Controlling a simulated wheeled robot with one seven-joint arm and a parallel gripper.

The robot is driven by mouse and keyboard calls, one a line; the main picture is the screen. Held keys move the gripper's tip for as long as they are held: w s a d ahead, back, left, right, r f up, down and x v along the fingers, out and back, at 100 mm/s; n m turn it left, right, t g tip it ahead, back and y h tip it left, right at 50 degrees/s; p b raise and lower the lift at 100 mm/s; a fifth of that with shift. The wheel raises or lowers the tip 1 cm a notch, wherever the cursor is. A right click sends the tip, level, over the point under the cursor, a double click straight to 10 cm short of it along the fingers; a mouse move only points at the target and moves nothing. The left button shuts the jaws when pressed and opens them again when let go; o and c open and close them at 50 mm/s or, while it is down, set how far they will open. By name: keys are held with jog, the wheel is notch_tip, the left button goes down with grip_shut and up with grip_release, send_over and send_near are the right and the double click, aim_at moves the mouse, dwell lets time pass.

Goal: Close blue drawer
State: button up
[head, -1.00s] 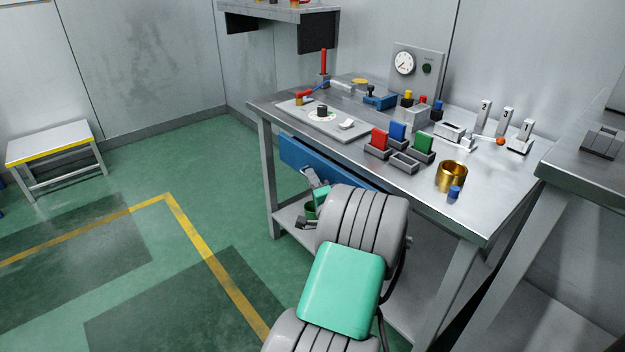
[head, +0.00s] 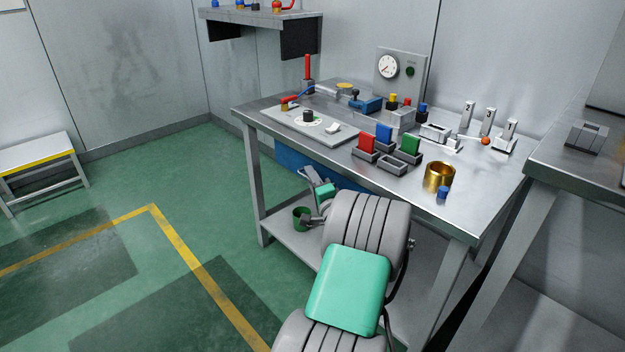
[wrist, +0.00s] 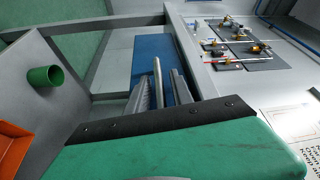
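The blue drawer (head: 292,159) is under the front edge of the metal workbench. In the head view its front shows as a blue strip nearly in line with the bench edge, partly hidden behind my arm. My gripper (head: 310,175) is right at the drawer front. In the wrist view the blue front (wrist: 150,52) is straight ahead, and a grey bar handle (wrist: 158,82) lies between the two fingers of my gripper (wrist: 161,92). The fingers stand apart, with a gap visible beside the bar.
The workbench top (head: 475,210) holds red, blue and green blocks in trays, a brass cup (head: 438,177) and a gauge panel (head: 397,75). A green cup (head: 301,217) stands on the lower shelf. The floor on the left is open, with a stool (head: 38,165) farther off.

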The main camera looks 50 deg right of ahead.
jog(key=shift+s, duration=0.1)
dwell(0.4)
jog(key=p+v, duration=0.1)
jog(key=v, duration=0.6)
jog(key=shift+s+a, duration=0.25)
jog(key=shift+f, duration=0.15)
